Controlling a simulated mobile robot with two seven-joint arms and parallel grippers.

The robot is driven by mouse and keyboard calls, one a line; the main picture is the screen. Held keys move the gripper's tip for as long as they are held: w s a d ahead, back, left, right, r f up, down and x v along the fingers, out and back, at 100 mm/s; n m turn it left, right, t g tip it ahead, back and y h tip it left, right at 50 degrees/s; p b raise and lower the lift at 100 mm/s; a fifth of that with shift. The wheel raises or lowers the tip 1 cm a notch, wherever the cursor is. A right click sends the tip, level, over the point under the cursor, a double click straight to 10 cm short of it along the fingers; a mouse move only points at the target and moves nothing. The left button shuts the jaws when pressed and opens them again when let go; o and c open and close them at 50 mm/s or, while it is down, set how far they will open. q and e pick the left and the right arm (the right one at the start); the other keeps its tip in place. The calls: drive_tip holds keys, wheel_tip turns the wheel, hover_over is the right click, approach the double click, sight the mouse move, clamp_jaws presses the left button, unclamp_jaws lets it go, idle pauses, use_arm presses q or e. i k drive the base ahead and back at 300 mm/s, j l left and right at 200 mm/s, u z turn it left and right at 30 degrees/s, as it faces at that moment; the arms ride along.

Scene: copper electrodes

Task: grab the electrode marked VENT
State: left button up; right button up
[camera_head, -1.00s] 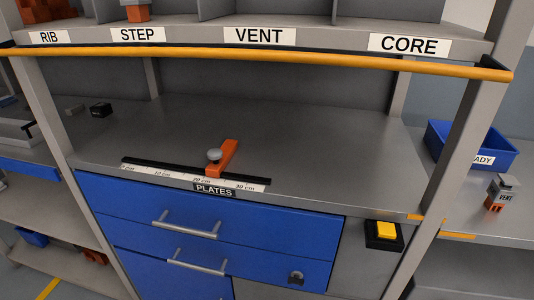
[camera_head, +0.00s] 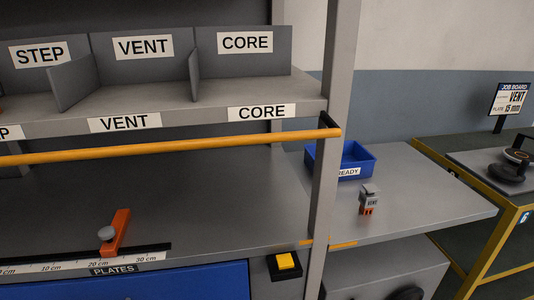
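The electrode marked VENT (camera_head: 369,199) stands upright on the grey side table at the right. It has a grey block top with a VENT label and orange-copper prongs at its bottom. It stands apart in front of the blue READY tray (camera_head: 354,172). Neither of my grippers shows in the head view.
The VENT shelf bay (camera_head: 147,84) looks empty. A yellow button (camera_head: 285,261) sits below the bench edge. A job board (camera_head: 509,99) reads VENT, 15 mm.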

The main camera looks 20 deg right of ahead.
sight(369, 199)
drive_tip(key=l, duration=0.8)
drive_tip(key=k+l, duration=0.15)
drive_tip(key=l, duration=0.65)
